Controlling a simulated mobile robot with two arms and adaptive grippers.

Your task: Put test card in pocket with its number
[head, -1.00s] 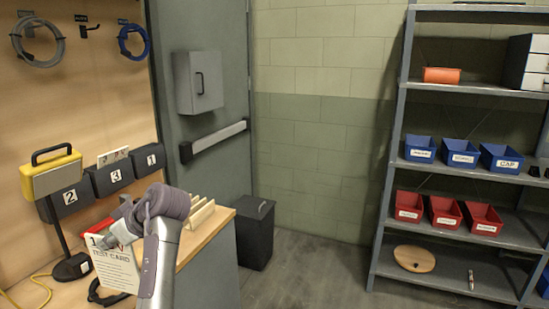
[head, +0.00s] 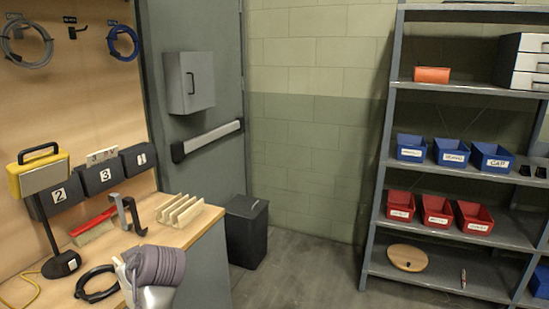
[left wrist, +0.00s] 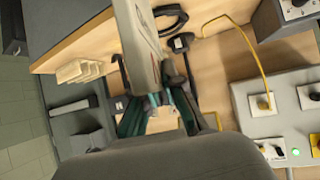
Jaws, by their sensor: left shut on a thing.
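Black wall pockets labelled 2 (head: 60,196), 3 (head: 104,175) and 1 (head: 139,159) stand in a row at the left; a white card (head: 101,156) sticks up from pocket 3. My left arm's wrist shows at the bottom of the head view, below the pockets, with its fingers hidden. In the left wrist view my left gripper (left wrist: 157,101) is shut on a pale flat thing (left wrist: 138,45), seemingly the test card seen at a steep angle. Its number cannot be read now. My right gripper is not in view.
On the bench lie a red brush (head: 95,226), a dark bracket (head: 128,213), a slotted wooden rack (head: 178,210) and a black ring (head: 97,284). A yellow-topped lamp (head: 38,178) stands before pocket 2. A black bin (head: 246,232) stands beside the bench.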

